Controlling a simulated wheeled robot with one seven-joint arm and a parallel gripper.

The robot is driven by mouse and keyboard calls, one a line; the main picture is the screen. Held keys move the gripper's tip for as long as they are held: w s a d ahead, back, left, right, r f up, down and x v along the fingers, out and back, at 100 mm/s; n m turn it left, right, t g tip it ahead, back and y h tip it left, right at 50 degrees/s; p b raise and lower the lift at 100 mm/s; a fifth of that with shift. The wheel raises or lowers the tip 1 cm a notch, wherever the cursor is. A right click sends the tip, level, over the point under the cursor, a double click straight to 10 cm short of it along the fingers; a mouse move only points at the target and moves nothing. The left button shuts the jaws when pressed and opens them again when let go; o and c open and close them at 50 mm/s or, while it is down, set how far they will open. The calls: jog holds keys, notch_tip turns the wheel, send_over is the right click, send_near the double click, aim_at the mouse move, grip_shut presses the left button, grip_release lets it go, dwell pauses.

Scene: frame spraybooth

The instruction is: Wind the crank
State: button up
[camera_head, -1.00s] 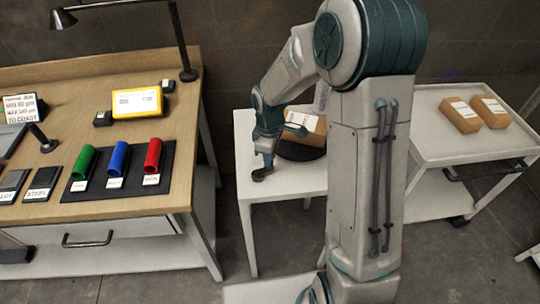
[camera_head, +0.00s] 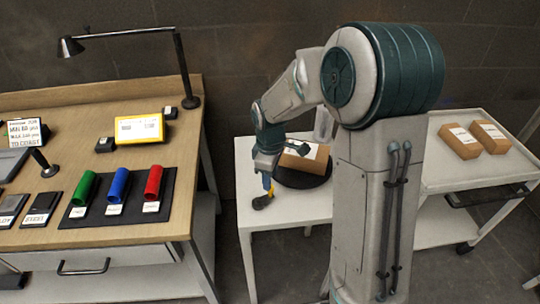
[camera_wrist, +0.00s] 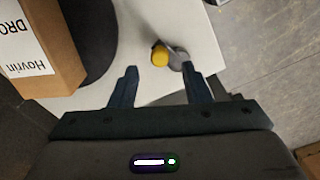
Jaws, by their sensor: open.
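The crank shows in the wrist view as a yellow knob (camera_wrist: 160,56) on a grey arm (camera_wrist: 178,58), at the edge of a white table (camera_wrist: 205,35). In the head view, the crank (camera_head: 262,200) is at the table's front left corner, just below my gripper (camera_head: 267,177). In the wrist view my gripper (camera_wrist: 158,78) is open, and the knob appears between and just beyond its fingertips. I cannot tell whether either finger touches it. A dark round turntable (camera_head: 305,180) on the table carries a cardboard box (camera_head: 305,157), partly hidden by my arm.
A wooden bench (camera_head: 130,225) stands at left with red, blue and green cylinders, a yellow-framed display (camera_head: 139,128) and a lamp (camera_head: 190,102). A white cart (camera_head: 465,178) with two boxes stands at right. Grey floor shows between the bench and the table.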

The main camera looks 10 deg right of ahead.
notch_tip(320, 180, up, 10)
dwell(0.3)
